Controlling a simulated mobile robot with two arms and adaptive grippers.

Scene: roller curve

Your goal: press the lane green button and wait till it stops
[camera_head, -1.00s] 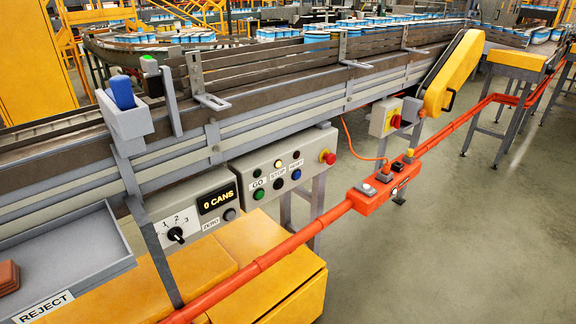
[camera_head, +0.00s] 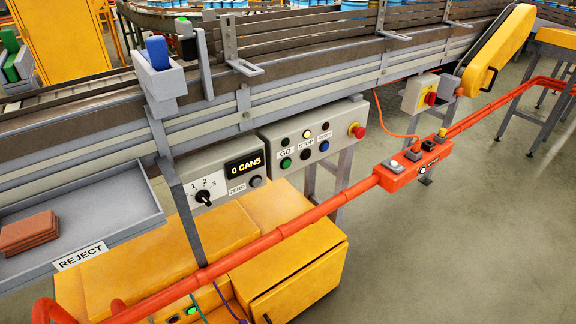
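The lane's grey control box (camera_head: 270,146) hangs below the conveyor's near side. On it the green button (camera_head: 286,163) sits below the GO label. To its right are a black button (camera_head: 306,155) by the STOP label and a blue button (camera_head: 324,146) by a third label. A row of small lamps is above the labels; the pale yellow middle lamp (camera_head: 306,134) looks lit. A red mushroom button (camera_head: 357,131) is at the right end. Neither of my grippers is in view.
The counter panel (camera_head: 216,180) reads 0 CANS beside a dial. An orange-red rail (camera_head: 290,243) crosses in front, carrying a switch box (camera_head: 417,164). A reject tray (camera_head: 120,221) holds brown-red slabs (camera_head: 30,232). A yellow cabinet (camera_head: 300,268) stands below. Open floor lies right.

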